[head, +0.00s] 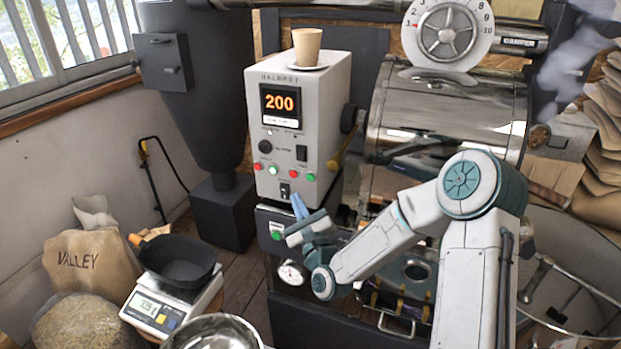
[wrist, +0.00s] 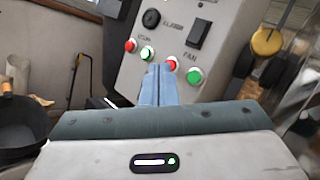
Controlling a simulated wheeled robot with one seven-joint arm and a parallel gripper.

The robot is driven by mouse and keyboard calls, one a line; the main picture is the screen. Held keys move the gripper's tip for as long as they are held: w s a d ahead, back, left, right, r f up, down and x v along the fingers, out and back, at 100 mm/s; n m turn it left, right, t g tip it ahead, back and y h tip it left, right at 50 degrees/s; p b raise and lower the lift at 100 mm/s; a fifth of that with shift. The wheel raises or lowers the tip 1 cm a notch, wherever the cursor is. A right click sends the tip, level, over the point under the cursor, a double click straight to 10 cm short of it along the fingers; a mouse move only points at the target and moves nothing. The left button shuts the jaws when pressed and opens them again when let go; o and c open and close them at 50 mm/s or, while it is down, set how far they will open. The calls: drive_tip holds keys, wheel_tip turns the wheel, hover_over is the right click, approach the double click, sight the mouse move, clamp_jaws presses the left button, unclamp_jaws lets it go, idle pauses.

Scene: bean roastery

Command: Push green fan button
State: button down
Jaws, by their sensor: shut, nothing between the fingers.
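The green fan button (wrist: 195,76) is at the right end of a row of red and green buttons, by the FAN label, on the grey control box (head: 285,110). In the head view it is the rightmost green button (head: 311,177). My gripper (head: 297,199) is shut and empty, its blue fingers pointing up just below the button row. In the wrist view the closed fingertips (wrist: 158,70) appear left of the green fan button, below the red fan button (wrist: 171,64). I cannot tell whether the tips touch the panel.
Another green button (wrist: 147,53) sits left in the row, beside a red one (wrist: 131,46). A paper cup (head: 307,46) stands on top of the box. A lower black panel has one more green button (head: 277,236). A scale (head: 160,308) with a black pan (head: 180,262) stands at left.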

sight(303, 171)
drive_tip(key=shift+w+d, duration=0.35)
drive_tip(key=shift+w, duration=0.65)
drive_tip(key=shift+w+d, duration=0.4)
drive_tip(key=shift+w, duration=0.65)
drive_tip(key=shift+w+d, duration=0.35)
drive_tip(key=shift+w, duration=0.65)
drive_tip(key=shift+w+d+b, duration=0.15)
drive_tip(key=shift+w+b, duration=0.15)
drive_tip(key=shift+w, duration=0.1)
drive_tip(key=shift+w+d, duration=0.15)
drive_tip(key=shift+w, duration=0.25)
drive_tip(key=shift+s, duration=0.1)
idle(0.4)
drive_tip(key=shift+s+a+b, duration=0.25)
drive_tip(key=shift+s+b, duration=0.15)
drive_tip(key=shift+s, duration=0.3)
drive_tip(key=shift+s, duration=0.1)
